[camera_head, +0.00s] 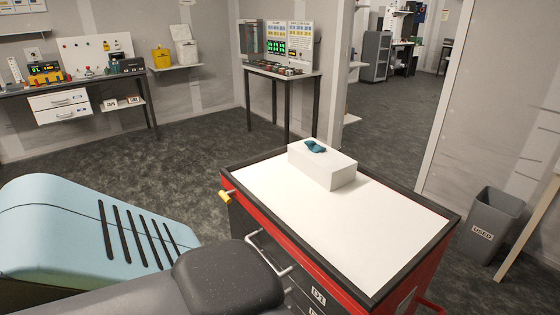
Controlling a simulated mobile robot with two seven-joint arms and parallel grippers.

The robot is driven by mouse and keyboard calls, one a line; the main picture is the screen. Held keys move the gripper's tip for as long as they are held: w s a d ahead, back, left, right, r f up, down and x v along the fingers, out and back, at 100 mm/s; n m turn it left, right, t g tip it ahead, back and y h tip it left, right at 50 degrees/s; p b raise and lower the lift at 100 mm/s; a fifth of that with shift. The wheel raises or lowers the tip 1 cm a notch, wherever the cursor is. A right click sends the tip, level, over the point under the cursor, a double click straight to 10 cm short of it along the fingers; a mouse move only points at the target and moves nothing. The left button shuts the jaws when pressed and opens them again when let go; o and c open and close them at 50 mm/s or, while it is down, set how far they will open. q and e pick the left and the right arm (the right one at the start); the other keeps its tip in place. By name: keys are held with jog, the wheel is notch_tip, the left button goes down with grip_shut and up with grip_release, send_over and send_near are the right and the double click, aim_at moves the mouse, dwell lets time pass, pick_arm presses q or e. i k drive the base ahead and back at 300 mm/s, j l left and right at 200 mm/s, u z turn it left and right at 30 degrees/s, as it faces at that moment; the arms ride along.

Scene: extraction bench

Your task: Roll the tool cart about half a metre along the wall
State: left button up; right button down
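The tool cart (335,215) stands in the centre to right foreground. It has a red body, a black rim and a white top. A white box (322,168) with a teal cloth or glove (315,147) on it sits at the far end of the top. A metal bar handle (268,254) and a yellow-tipped part (225,197) show on the left side. The lower drawers carry labels. The cart's wheels and most of its left side are hidden. Neither of my grippers is in view.
A pale blue slotted body (95,230) and a dark padded piece (225,275) crowd the cart's left side. A grey bin (490,225) marked USED stands to the right by the wall. Dark floor is open beyond the cart, up to a small table (282,75).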

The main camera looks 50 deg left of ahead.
aim_at(376, 244)
jog(key=j+z, duration=0.15)
jog(key=j, duration=0.5)
jog(key=j+z, duration=0.1)
jog(key=j, duration=0.5)
jog(key=k+j+z, duration=0.15)
jog(key=j, duration=0.45)
jog(key=k+j, duration=0.1)
jog(key=j, duration=1.2)
jog(key=k+j, duration=0.15)
jog(key=j, duration=1.15)
jog(key=k+j, duration=0.15)
jog(key=j, duration=0.55)
jog(key=z, duration=0.05)
